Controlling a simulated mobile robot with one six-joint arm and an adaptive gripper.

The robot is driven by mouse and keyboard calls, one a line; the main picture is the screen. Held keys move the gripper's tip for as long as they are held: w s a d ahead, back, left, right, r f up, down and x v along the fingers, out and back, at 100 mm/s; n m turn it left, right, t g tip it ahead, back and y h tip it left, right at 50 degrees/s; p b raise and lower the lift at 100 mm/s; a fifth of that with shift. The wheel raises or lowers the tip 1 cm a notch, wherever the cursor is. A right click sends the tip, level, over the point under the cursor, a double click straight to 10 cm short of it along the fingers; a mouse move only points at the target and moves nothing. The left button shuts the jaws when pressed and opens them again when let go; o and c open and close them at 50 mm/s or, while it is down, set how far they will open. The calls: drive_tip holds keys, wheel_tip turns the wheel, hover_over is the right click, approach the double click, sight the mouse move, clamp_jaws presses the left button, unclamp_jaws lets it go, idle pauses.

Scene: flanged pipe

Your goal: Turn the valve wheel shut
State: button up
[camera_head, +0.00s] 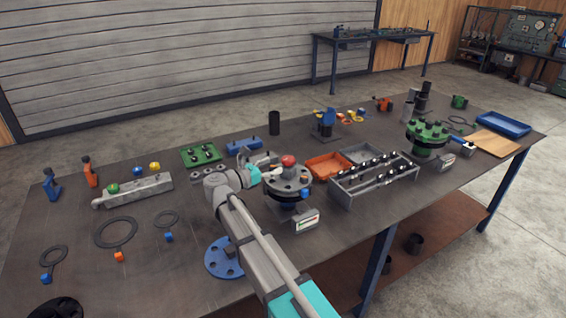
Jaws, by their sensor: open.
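A grey flanged pipe (289,186) with bolts around its rim stands near the middle of the bench. A small red rounded part (288,161) sits at its top; I cannot tell whether this is the valve wheel. No spoked wheel shows clearly. My gripper (273,172) is open, just left of the red part and over the flange's left edge. It is too small to tell whether it touches anything. My arm hides part of the bench behind and below it.
A blue flange disc (225,258) lies beside my arm. A display box (305,221) stands in front of the pipe. Right of it are a grey divided tray (347,197), an orange tray (326,166) and a green flange (428,137). A grey manifold (135,190) lies left.

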drive_tip(key=shift+v, duration=1.9)
